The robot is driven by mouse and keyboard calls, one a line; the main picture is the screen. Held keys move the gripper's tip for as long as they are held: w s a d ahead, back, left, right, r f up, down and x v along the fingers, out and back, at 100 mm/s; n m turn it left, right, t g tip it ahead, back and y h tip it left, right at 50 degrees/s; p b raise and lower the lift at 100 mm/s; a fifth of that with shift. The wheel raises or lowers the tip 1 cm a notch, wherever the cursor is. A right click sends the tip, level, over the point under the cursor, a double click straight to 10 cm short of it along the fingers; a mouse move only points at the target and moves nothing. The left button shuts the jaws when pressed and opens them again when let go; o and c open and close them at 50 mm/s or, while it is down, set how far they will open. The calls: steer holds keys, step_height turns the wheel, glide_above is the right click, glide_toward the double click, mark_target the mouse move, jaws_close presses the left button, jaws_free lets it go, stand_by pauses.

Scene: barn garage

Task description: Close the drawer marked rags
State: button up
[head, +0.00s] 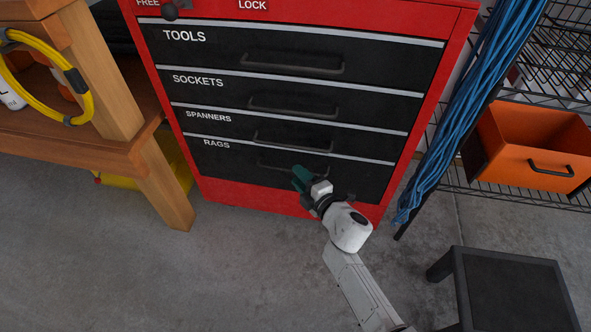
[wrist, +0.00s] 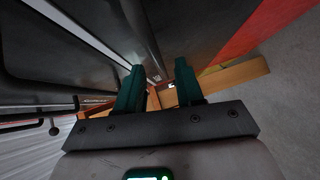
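The drawer marked rags (head: 225,157) is the lowest black drawer in the red cabinet (head: 255,197). Its front looks flush or nearly flush with the drawers above; a small gap cannot be told from here. Its dark handle (head: 275,165) is partly hidden by my gripper. My gripper (head: 299,174) has green fingers and is in front of this drawer, close to the handle. In the wrist view the fingers (wrist: 159,75) are apart with nothing held between them. A dark handle bar (wrist: 143,36) runs just beyond them; contact cannot be told.
The tools, sockets and spanners drawers above look shut. A wooden bench (head: 120,130) stands at left. Blue cables (head: 465,110) hang at right beside a wire rack with an orange bin (head: 530,145). A black stool (head: 510,290) is at front right. Floor at front left is clear.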

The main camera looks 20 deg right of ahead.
steer(key=p+v, duration=0.3)
steer(key=v, duration=0.5)
steer(key=s+d+m+g+h, duration=0.6)
steer(key=s+d+m+h, duration=0.35)
steer(key=m, duration=0.45)
steer(key=s+a+r+m+g+y, duration=0.1)
steer(key=s+a+m+g+y, duration=0.2)
steer(key=s, duration=0.7)
steer(key=s+a+m+g+y, duration=0.25)
steer(key=s+g, duration=0.35)
steer(key=s, duration=0.4)
step_height(320, 180, up, 29)
steer(key=a+y+p, duration=0.1)
steer(key=p, duration=2.7)
steer(key=shift+s+f+n, duration=0.25)
steer(key=shift+s+n, duration=0.1)
steer(key=shift+s, duration=0.15)
